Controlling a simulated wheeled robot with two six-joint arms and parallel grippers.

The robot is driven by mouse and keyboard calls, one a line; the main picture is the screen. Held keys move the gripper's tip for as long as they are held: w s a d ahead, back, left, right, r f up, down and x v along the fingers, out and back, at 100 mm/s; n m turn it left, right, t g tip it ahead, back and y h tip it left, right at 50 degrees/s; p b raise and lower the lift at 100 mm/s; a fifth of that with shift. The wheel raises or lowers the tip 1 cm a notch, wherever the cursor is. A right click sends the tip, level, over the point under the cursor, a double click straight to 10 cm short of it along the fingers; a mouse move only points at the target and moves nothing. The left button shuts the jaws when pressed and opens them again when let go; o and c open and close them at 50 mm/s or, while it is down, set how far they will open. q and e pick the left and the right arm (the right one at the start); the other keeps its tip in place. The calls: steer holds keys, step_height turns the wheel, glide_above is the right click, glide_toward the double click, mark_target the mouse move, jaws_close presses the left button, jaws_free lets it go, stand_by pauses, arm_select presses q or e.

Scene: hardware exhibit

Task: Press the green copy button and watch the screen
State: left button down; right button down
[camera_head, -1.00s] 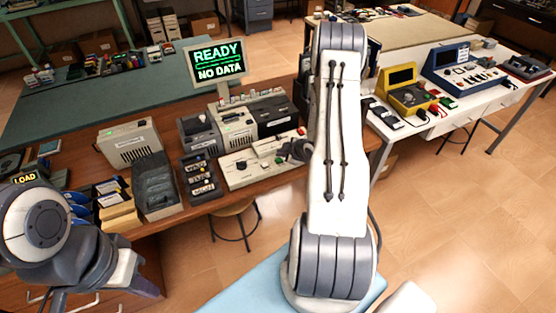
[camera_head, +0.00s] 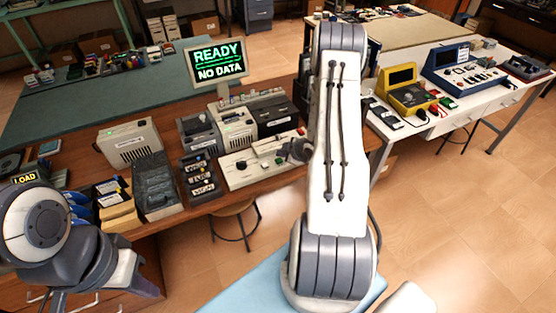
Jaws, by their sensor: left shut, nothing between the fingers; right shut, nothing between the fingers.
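A beige control panel (camera_head: 235,180) lies on the brown wooden bench, with a black knob and small coloured controls. A green spot, perhaps the copy button (camera_head: 279,160), shows near its right part; it is too small to be sure. The screen (camera_head: 216,62) behind it reads "READY" and "NO DATA" in green and white. My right gripper (camera_head: 295,151) is dark, shut and empty, over or beside the panel's right end; I cannot tell whether it touches. My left gripper (camera_head: 147,287) is shut and empty at lower left, far from the panel, only partly clear.
Beige drive units (camera_head: 238,129) stand behind the panel. A grey tray (camera_head: 154,187) and a dark cassette rack (camera_head: 200,178) stand left of it. A stool (camera_head: 234,211) is below the bench. A yellow device (camera_head: 407,94) sits on the right table. My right arm hides part of the bench.

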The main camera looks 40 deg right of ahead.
steer(key=shift+f, duration=0.1)
steer(key=shift+f+b, duration=0.35)
steer(key=shift+b, duration=0.15)
steer(key=shift+f+b, duration=0.35)
stand_by(0.5)
steer(key=shift+r, duration=0.1)
steer(key=shift+r+p, duration=0.55)
steer(key=shift+r, duration=0.15)
steer(key=shift+r, duration=0.1)
step_height(320, 180, up, 5)
steer(key=p, duration=0.3)
steer(key=shift+p, duration=0.3)
stand_by(0.6)
